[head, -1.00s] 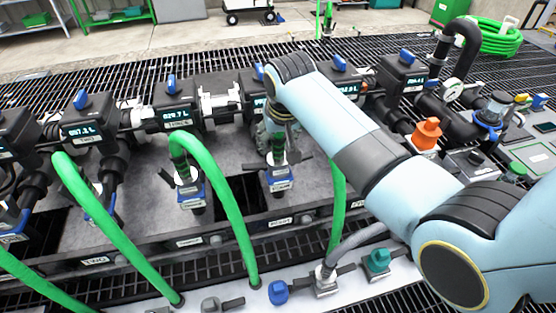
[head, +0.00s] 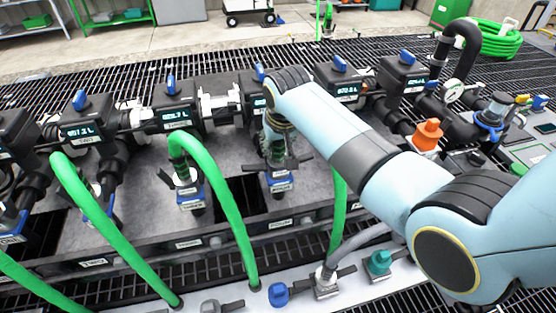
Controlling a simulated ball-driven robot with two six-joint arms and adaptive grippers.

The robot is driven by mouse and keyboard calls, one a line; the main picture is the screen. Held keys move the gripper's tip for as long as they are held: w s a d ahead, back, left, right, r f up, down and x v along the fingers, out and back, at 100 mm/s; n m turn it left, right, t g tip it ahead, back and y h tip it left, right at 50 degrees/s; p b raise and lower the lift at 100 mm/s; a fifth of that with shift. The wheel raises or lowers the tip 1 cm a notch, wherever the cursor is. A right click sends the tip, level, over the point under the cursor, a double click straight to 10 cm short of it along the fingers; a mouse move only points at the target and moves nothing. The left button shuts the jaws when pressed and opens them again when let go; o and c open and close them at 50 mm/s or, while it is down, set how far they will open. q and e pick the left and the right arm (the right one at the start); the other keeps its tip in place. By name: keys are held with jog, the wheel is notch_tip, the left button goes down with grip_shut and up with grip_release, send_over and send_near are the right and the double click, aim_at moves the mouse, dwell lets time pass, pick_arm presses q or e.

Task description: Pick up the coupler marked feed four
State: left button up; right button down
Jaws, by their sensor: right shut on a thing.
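My right arm comes in from the right and reaches to the feed station whose front label (head: 280,223) seems to read four. My right gripper (head: 277,152) points down there, shut on the coupler, which is mostly hidden by the fingers and wrist. Below it, a blue fitting with a label (head: 279,182) stands upright on the grey deck, and dark levers stick out to both sides. I cannot tell whether the coupler is apart from the fitting. A green hose (head: 338,215) shows below my forearm; its upper end is hidden. My left gripper is not in view.
To the left, another green hose (head: 225,200) arches from the neighbouring coupler (head: 183,172). Black meter boxes (head: 172,117) with blue knobs line the back. A white front strip holds a blue cap (head: 278,294), a grey hose fitting (head: 326,282) and a teal cap (head: 379,262).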

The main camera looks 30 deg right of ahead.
jog(key=shift+w+r, duration=0.1)
jog(key=shift+r, duration=0.35)
jog(key=r, duration=0.3)
jog(key=shift+s+d+r+p, duration=0.15)
jog(key=shift+s+r+p, duration=0.1)
jog(key=shift+r+p, duration=0.1)
jog(key=s+d+r+p, duration=0.1)
jog(key=s+d+r, duration=0.3)
jog(key=s, duration=0.6)
notch_tip(320, 180, up, 2)
jog(key=shift+s+d+r, duration=0.15)
jog(key=shift+s+r, duration=0.05)
jog(key=shift+r, duration=0.05)
